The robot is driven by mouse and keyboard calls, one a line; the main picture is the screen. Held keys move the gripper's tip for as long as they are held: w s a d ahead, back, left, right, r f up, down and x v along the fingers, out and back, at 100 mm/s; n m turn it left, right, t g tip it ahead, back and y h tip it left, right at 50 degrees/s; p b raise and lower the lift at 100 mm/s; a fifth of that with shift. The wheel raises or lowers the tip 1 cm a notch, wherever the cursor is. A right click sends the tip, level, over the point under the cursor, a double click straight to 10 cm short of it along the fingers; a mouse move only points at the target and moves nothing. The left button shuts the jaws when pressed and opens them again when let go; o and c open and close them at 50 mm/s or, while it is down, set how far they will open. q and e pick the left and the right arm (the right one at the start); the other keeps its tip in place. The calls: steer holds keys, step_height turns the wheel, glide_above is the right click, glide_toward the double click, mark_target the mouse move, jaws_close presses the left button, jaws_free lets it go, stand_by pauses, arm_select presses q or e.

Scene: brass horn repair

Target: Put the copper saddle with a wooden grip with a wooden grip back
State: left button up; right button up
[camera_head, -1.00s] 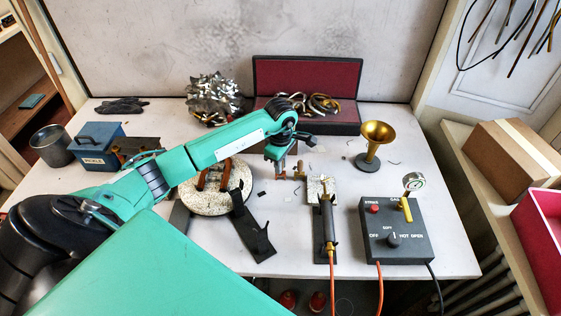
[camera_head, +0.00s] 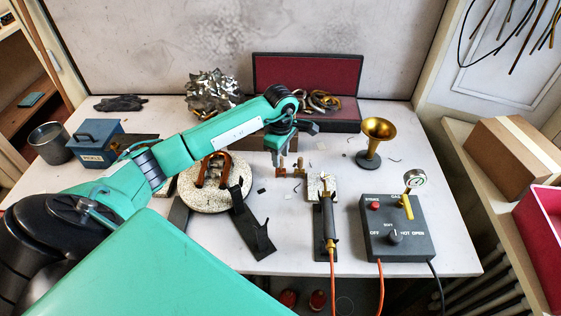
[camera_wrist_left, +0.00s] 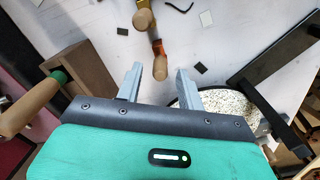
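The copper saddle with a wooden grip (camera_wrist_left: 158,48) shows in the left wrist view as a small orange copper piece with a pale wooden end. In the head view it seems to be the small upright piece (camera_head: 280,168) just below my left gripper (camera_head: 276,153). In the wrist view my left gripper (camera_wrist_left: 159,76) is open, and the wooden end lies in line with the gap between its fingertips. I cannot tell whether the fingers are around it or above it. A second wooden grip on a brass-coloured piece (camera_wrist_left: 144,18) stands close by. My right gripper is not in view.
A round speckled block (camera_head: 216,205) bears a copper U-shaped tube (camera_head: 213,170). Nearby are a black stand (camera_head: 254,225), a torch on a holder (camera_head: 328,215), a control box (camera_head: 396,228) and a brass bell (camera_head: 377,132).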

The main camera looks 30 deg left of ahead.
arm_select(q)
step_height(320, 180, up, 8)
steer(key=shift+f+b, duration=0.1)
steer(key=shift+b, duration=0.95)
steer(key=shift+r, duration=0.7)
steer(key=shift+f, duration=0.1)
